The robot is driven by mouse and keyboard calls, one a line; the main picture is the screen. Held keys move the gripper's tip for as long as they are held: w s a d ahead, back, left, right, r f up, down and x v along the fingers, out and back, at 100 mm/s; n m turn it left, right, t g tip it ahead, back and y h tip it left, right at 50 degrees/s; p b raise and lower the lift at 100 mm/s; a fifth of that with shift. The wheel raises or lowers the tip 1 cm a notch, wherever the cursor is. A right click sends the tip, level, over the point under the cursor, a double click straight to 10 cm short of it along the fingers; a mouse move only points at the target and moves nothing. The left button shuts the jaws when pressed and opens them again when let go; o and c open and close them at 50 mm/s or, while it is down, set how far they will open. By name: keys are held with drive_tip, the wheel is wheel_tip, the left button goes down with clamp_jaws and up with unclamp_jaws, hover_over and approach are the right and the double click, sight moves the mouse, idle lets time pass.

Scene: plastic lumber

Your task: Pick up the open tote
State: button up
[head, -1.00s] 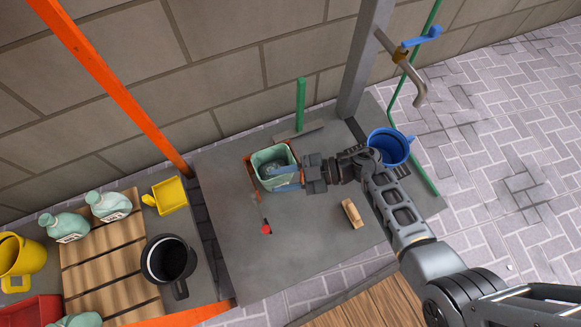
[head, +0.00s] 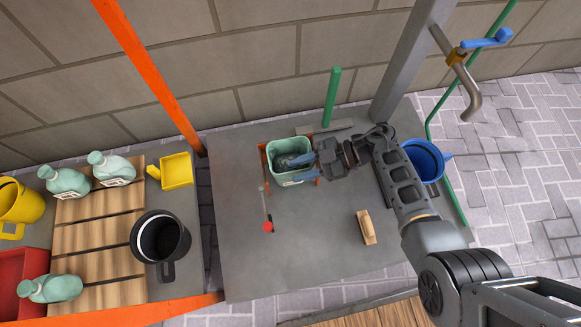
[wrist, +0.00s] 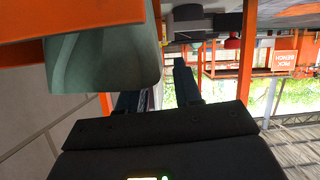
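The open tote (head: 275,172) is a small light green, open-topped container. In the wrist view the fingers (wrist: 158,92) show a gap, with the tote in front of the left one. I cannot tell whether they touch the tote. Something greyish shows inside the tote.
The grey bench (head: 310,245) has clear room in front. A wooden block (head: 366,228) and a red-ended tool (head: 267,226) lie on it. A blue bucket (head: 423,160) stands right, a green post (head: 332,98) behind.

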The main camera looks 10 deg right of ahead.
drive_tip(key=shift+a+f, duration=0.2)
drive_tip(key=shift+a, duration=0.45)
drive_tip(key=shift+c, duration=0.4)
clamp_jaws()
idle(0.5)
